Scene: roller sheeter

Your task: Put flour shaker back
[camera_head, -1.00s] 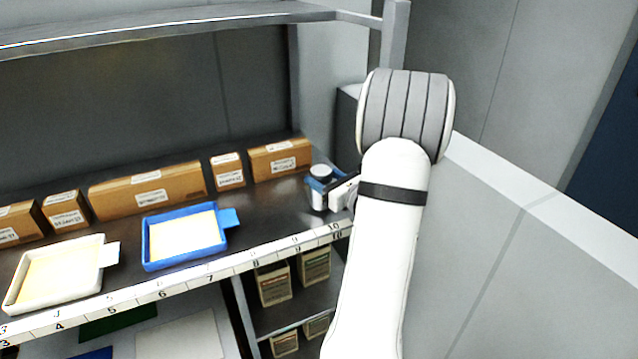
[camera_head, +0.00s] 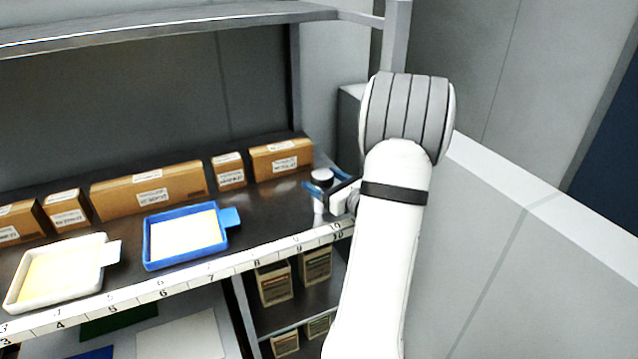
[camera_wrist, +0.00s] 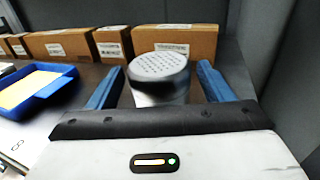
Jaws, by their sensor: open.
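The flour shaker (camera_wrist: 158,75) has a perforated grey lid and stands upright on the shelf, seen in the wrist view between my gripper's two blue fingers. There is a visible gap on each side of it. In the head view the shaker (camera_head: 321,178) shows its pale top and dark band at the right end of the shelf, partly hidden by my gripper. My gripper (camera_head: 326,187) is open around the shaker; its blue fingers (camera_wrist: 158,84) also show in the wrist view.
Several cardboard boxes (camera_head: 150,190) line the back of the dark shelf (camera_head: 270,212). A blue tray (camera_head: 185,265) and a white tray (camera_head: 60,303) sit in front. A grey wall stands close to the right, and an upper shelf (camera_head: 180,22) runs overhead.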

